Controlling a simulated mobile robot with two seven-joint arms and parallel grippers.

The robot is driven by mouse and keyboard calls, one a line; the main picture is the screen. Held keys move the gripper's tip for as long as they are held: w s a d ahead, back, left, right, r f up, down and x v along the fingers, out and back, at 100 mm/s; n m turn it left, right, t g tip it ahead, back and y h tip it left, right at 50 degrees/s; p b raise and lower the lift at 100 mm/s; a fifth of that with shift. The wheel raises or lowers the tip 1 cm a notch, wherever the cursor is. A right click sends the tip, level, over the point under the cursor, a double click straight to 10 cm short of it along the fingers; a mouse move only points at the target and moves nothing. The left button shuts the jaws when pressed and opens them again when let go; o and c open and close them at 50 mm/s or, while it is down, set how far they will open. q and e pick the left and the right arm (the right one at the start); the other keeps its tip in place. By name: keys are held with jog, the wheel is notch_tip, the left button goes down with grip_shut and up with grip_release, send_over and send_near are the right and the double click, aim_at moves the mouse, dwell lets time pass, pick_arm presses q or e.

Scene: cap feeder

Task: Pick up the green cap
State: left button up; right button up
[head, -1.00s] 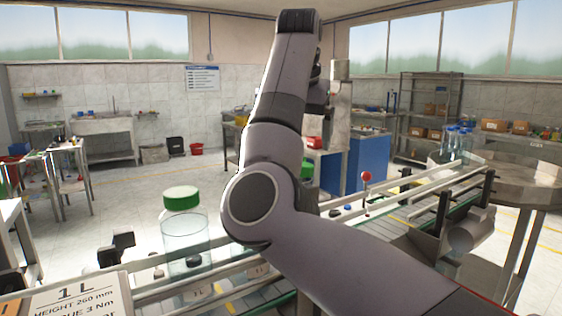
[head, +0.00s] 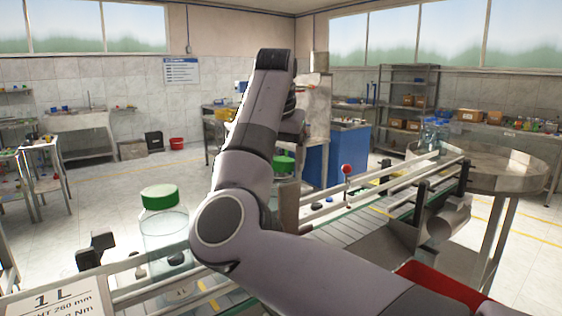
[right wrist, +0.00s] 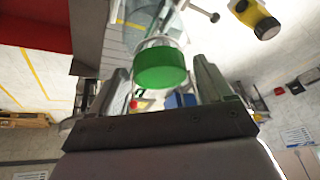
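A green cap (head: 284,163) sits on a clear bottle partly hidden behind my right arm in the head view. In the right wrist view a green cap (right wrist: 160,68) on a clear bottle neck shows between the two fingers of my right gripper (right wrist: 161,62). The fingers are apart, with a gap on both sides of the cap. In the head view the right gripper (head: 290,125) is mostly hidden behind its own wrist, above that cap. Another green cap (head: 160,196) tops a clear bottle (head: 165,235) at the left. My left gripper is not in view.
A conveyor (head: 345,232) with rails runs toward a round metal table (head: 490,160) holding clear bottles. A red-knobbed lever (head: 346,169) stands beside the rails. A red tray (head: 445,285) lies at the lower right, and a 1 L sign (head: 60,305) stands at the lower left.

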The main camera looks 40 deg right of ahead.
aim_at(281, 160)
jog(key=c, duration=0.7)
jog(key=shift+r, duration=0.15)
notch_tip(281, 160, up, 10)
jog(key=shift+f, duration=0.15)
